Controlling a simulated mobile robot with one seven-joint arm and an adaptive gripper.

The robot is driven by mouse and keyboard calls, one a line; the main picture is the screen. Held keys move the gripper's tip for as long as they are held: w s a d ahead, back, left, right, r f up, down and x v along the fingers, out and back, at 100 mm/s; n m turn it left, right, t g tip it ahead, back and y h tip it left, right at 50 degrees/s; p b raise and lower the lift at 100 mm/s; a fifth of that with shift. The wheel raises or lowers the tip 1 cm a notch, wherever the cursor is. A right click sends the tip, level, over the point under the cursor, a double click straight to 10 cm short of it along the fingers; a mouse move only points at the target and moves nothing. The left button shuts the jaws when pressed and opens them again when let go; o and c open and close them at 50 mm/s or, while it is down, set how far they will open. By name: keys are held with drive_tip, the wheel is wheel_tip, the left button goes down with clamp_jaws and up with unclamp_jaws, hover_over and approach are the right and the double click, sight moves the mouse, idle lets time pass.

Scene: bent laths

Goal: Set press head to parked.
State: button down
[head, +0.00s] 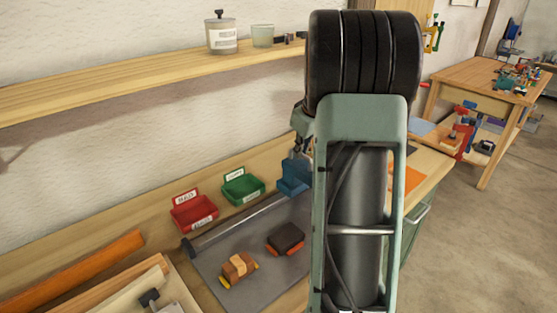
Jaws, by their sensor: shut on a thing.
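My gripper (297,158) shows in part just left of my green arm link, at the top of the blue block. It is shut on the block's upper part. The fingertips are small and partly hidden, so the exact grip is hard to see. My arm link hides whatever lies right behind it, perhaps including part of the press.
A red labelled bin (194,213) and a green labelled bin (243,187) stand behind the bar. A brown block (239,268) and a dark block (286,239) lie on the grey mat (222,290). A shelf (130,82) runs above. Wooden strips (75,268) lie at left.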

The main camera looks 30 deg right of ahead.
drive_tip(key=d, duration=0.4)
drive_tip(key=shift+w+d+r, duration=0.15)
drive_tip(key=shift+w, duration=0.25)
drive_tip(key=c, duration=2)
unclamp_jaws()
drive_tip(key=shift+d, duration=0.15)
drive_tip(key=v, duration=1.2)
